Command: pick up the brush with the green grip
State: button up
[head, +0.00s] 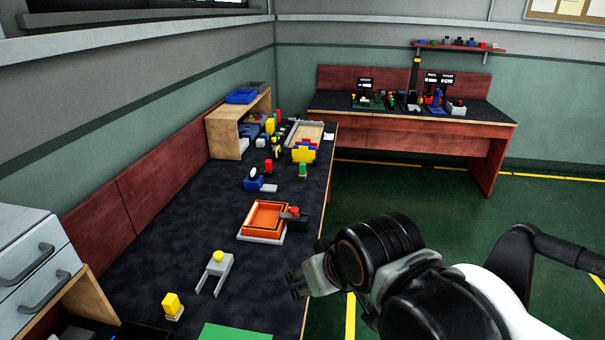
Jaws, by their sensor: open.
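No brush with a green grip can be made out for sure in the head view. A small upright green thing (302,170) stands near the right edge of the dark bench top (165,225); it is too small to tell whether it is the brush. My gripper (299,284) is at the bench's right edge, right of a grey forked piece with a yellow knob (218,260). Its jaws are open and nothing shows between them. It is well nearer to the camera than the green thing.
An orange tray (248,229) with a dark, red-topped piece (294,216) beside it lies beyond my gripper. A yellow block (171,304) and a green sheet (236,332) are at the front. A wooden shelf (228,136) and blocks crowd the far end.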

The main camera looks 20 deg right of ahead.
aim_at(302, 174)
jog(key=i+l+u, duration=0.1)
jog(key=i+l, duration=0.4)
jog(key=l, duration=0.25)
jog(key=i+l+u, duration=0.15)
jog(key=l, duration=0.2)
jog(key=i+l+u, duration=0.1)
jog(key=i+l, duration=0.35)
jog(key=l, duration=0.4)
jog(key=i+l+u, duration=0.15)
jog(key=l, duration=0.25)
jog(key=i+l+u, duration=0.1)
jog(key=i+l, duration=0.15)
jog(key=l, duration=0.2)
jog(key=i+l, duration=0.15)
jog(key=l, duration=0.3)
jog(key=u, duration=0.05)
